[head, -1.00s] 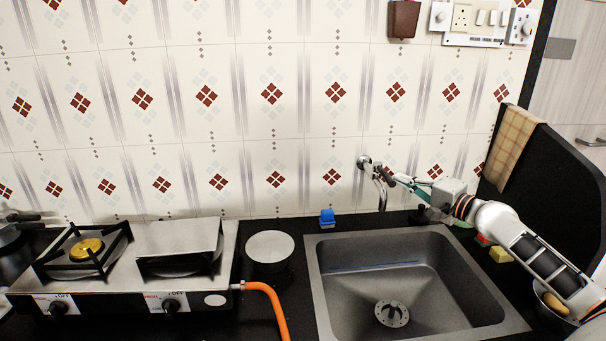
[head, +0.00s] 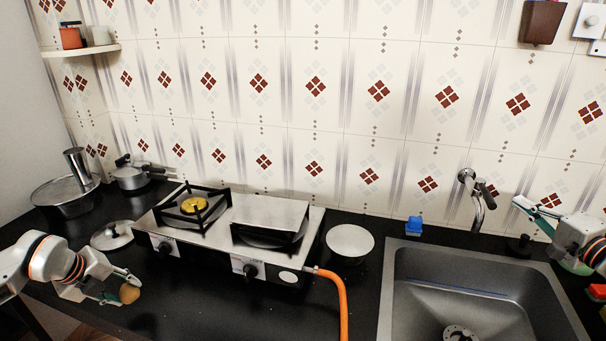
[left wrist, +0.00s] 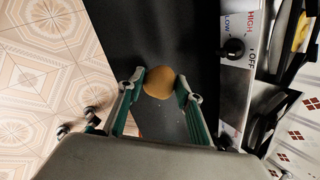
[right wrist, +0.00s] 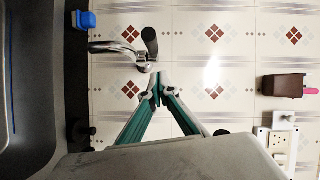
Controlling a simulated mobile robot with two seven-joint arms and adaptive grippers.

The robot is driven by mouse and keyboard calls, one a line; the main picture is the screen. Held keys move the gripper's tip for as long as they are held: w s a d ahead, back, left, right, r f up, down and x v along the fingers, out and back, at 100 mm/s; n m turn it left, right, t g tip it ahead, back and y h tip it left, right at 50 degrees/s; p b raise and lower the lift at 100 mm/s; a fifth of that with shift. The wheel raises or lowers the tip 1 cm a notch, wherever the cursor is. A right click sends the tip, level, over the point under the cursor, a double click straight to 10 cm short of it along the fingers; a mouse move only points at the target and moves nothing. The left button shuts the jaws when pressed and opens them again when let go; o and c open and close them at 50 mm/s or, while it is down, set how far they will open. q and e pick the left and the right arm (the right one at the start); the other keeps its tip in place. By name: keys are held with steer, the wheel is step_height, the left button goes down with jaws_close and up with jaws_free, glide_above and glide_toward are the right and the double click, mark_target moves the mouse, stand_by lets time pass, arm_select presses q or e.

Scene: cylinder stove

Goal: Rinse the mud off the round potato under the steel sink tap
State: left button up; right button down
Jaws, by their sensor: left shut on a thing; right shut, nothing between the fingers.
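The round potato (head: 130,293) is yellow-brown. My left gripper (head: 122,287) is shut on it, above the black counter in front of the stove. In the left wrist view the potato (left wrist: 159,82) sits between both fingertips (left wrist: 160,86); no mud can be made out on it. The steel tap (head: 476,200) comes out of the tiled wall above the sink (head: 393,290). No water stream shows. My right gripper (head: 521,206) is shut and empty, just right of the tap. In the right wrist view its fingertips (right wrist: 157,88) meet below the tap's dark handle (right wrist: 150,42).
The stove (head: 225,235) stands between my left gripper and the sink, with an orange hose (head: 340,300) at its right. A round lid (head: 350,241) and a blue item (head: 414,224) lie near the sink. Pots (head: 130,175) stand at the back left.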

steer(key=a+v, duration=0.2)
steer(key=v, duration=0.7)
steer(key=shift+s+a, duration=0.25)
steer(key=shift+s, duration=0.3)
